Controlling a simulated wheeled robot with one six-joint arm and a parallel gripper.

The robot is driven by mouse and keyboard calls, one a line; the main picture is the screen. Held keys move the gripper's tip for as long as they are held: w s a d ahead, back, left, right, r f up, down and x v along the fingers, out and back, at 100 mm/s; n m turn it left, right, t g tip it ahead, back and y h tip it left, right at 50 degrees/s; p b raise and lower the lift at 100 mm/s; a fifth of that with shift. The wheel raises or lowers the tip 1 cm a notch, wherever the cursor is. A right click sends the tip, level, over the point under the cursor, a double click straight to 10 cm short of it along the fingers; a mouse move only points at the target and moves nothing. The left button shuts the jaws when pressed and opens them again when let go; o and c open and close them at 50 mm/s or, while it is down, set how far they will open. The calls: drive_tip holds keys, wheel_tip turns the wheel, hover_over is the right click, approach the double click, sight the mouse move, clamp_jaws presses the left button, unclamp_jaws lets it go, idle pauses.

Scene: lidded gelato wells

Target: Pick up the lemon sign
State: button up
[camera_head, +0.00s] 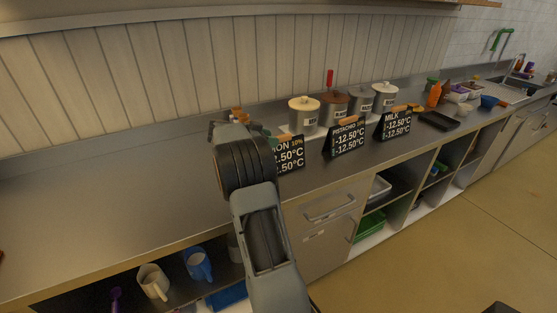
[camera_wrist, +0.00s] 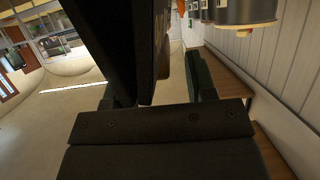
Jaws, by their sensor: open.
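The lemon sign (camera_head: 291,153) is a black board with white text ending in "ON 10%". It stands tilted on the steel counter, its left part hidden behind my arm. In the head view my arm reaches over the counter just left of the sign and hides the jaws. In the wrist view my gripper (camera_wrist: 160,85) is open, with one finger at the left and one at the right. A large dark board, probably the sign (camera_wrist: 125,40), fills the upper middle near the left finger. I cannot tell whether they touch.
The pistachio sign (camera_head: 348,137) and milk sign (camera_head: 396,123) stand to the right. Lidded wells (camera_head: 304,113) are behind the signs. An orange bottle (camera_head: 434,95) and a dark tray (camera_head: 439,121) lie farther right. The counter (camera_head: 110,195) is clear at left.

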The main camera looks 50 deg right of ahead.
drive_tip(key=shift+x, duration=1.15)
drive_tip(key=shift+c, duration=0.2)
clamp_jaws()
drive_tip(key=shift+r, duration=0.1)
